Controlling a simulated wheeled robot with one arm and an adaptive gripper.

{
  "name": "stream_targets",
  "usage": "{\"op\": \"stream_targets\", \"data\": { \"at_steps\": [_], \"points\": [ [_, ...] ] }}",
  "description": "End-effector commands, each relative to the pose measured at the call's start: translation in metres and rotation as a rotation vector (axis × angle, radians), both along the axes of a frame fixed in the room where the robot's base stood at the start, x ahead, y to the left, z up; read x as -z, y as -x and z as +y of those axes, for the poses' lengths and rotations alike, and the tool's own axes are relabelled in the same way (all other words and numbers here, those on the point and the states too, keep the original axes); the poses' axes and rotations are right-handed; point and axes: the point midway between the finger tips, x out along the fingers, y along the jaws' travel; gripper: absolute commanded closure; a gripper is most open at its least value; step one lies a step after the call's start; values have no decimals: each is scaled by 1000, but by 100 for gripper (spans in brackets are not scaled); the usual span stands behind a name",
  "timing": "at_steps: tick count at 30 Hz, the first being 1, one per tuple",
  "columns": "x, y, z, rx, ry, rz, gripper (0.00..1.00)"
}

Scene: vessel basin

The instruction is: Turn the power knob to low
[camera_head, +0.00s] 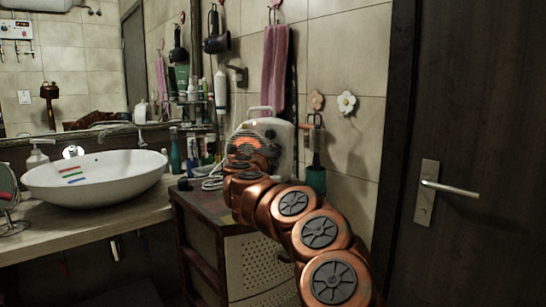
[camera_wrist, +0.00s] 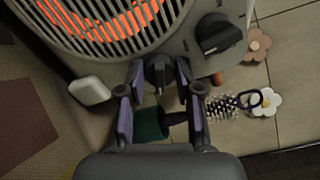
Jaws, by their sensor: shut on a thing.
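A pale heater (camera_head: 286,142) with a glowing orange grille stands on the cabinet; the grille (camera_wrist: 110,18) fills the upper left of the wrist view. Two dark knobs are on its front in the wrist view. One knob (camera_wrist: 159,70) is between the fingers of my gripper (camera_wrist: 161,82), which is shut on it. The other, larger knob (camera_wrist: 218,36) is to the upper right, free of the fingers. I cannot read any marks that tell which is the power knob.
The cabinet (camera_head: 192,222) carries the heater. A white basin (camera_head: 95,178) is at the left on the counter. A hairbrush (camera_wrist: 222,108) and flower hooks (camera_wrist: 267,102) show beside the gripper. A dark door (camera_head: 480,120) is at the right.

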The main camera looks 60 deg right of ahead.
Motion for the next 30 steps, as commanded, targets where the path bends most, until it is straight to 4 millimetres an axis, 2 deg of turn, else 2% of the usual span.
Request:
{"op": "stream_targets", "data": {
  "at_steps": [3,4,11,23,30],
  "points": [
    [1,0,0,0,-2,1,100],
    [1,0,0,0,-2,1,65],
    [1,0,0,0,-1,1,41],
    [0,0,3,-1,0,1,40],
    [0,6,23,-2,-1,0,40]
  ]
}}
